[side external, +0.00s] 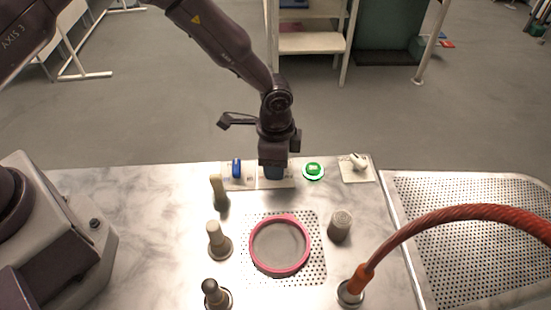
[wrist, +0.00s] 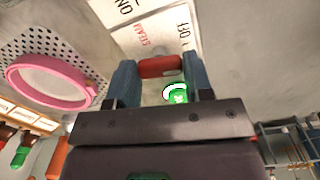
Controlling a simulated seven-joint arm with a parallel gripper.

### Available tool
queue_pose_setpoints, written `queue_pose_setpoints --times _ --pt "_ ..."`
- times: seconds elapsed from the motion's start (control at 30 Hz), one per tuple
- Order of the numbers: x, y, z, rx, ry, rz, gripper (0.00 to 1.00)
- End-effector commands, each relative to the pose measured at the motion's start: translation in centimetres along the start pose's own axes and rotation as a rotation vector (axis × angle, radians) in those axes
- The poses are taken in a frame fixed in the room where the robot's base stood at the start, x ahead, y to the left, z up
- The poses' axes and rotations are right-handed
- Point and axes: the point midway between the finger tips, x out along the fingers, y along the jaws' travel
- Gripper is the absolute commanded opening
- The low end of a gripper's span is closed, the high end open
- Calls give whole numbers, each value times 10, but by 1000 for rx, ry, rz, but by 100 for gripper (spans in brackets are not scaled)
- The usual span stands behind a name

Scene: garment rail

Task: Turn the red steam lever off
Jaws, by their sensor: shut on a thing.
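The red steam lever (wrist: 160,66) lies between the two blue fingers of my gripper (wrist: 158,72) in the wrist view, and the fingers are shut on it. In the side view my gripper (side external: 275,172) points down over the plate at the back edge of the table and hides the lever. I cannot tell exactly how far the lever is turned.
A blue lever (side external: 236,168) stands left of my gripper; a green button (side external: 313,170) and a white switch (side external: 357,161) stand right. A pink ring (side external: 280,246), several posts and a red hose (side external: 440,216) occupy the front.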

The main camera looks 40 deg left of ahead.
Motion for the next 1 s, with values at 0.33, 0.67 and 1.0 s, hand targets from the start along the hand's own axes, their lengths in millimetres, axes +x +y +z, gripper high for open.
queue_pose_setpoints --times 0.33,0.67,1.0 --pt "-1 0 0 -159 -1 -1 23" --pt "-1 0 0 -194 -1 -1 23" --pt "-1 0 0 -194 -1 0 67"
